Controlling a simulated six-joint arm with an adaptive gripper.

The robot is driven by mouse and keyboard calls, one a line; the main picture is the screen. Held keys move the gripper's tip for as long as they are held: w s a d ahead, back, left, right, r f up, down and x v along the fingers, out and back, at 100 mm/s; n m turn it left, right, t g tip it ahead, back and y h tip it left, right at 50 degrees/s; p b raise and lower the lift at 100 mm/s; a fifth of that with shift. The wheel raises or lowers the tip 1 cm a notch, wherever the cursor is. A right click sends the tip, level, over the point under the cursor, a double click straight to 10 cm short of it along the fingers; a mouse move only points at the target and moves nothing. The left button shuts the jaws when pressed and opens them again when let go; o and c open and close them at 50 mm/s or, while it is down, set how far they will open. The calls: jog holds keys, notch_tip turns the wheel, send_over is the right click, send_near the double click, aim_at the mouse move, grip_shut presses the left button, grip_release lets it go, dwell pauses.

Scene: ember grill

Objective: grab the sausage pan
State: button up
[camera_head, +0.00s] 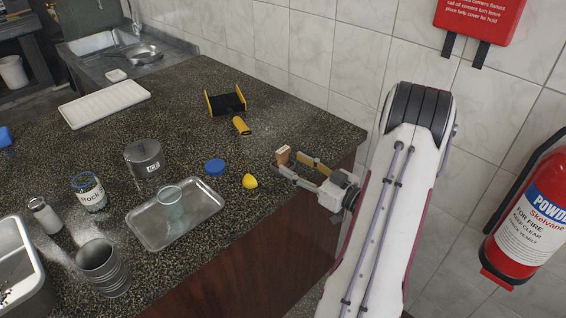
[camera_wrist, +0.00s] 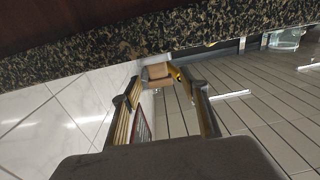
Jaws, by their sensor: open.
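No sausages show in any pan. A dark round pan (camera_head: 146,55) lies in the sink at the far upper left in the head view, far from my gripper. A shallow metal tray (camera_head: 150,236) lies on the counter with a clear cup standing in it. I cannot tell which is the sausage pan. My gripper (camera_head: 290,164) is open at the counter's right edge, right of the lemon. In the wrist view, my gripper (camera_wrist: 167,78) has a tan block-like shape at its tips; I cannot tell if it is part of a finger. No pan shows in the wrist view.
On the speckled counter (camera_head: 120,115) stand a grey pot (camera_head: 144,158), a labelled jar (camera_head: 89,192), a ribbed metal cup (camera_head: 103,267), a blue lid (camera_head: 215,167), a lemon (camera_head: 249,181) and a white rack (camera_head: 104,103). A tiled wall is behind; a fire extinguisher (camera_head: 528,220) hangs right.

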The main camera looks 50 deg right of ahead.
aim_at(285, 159)
jog(key=shift+w, duration=0.2)
jog(key=shift+w+f, duration=0.1)
jog(key=shift+w, duration=2.45)
jog(key=c, duration=1.1)
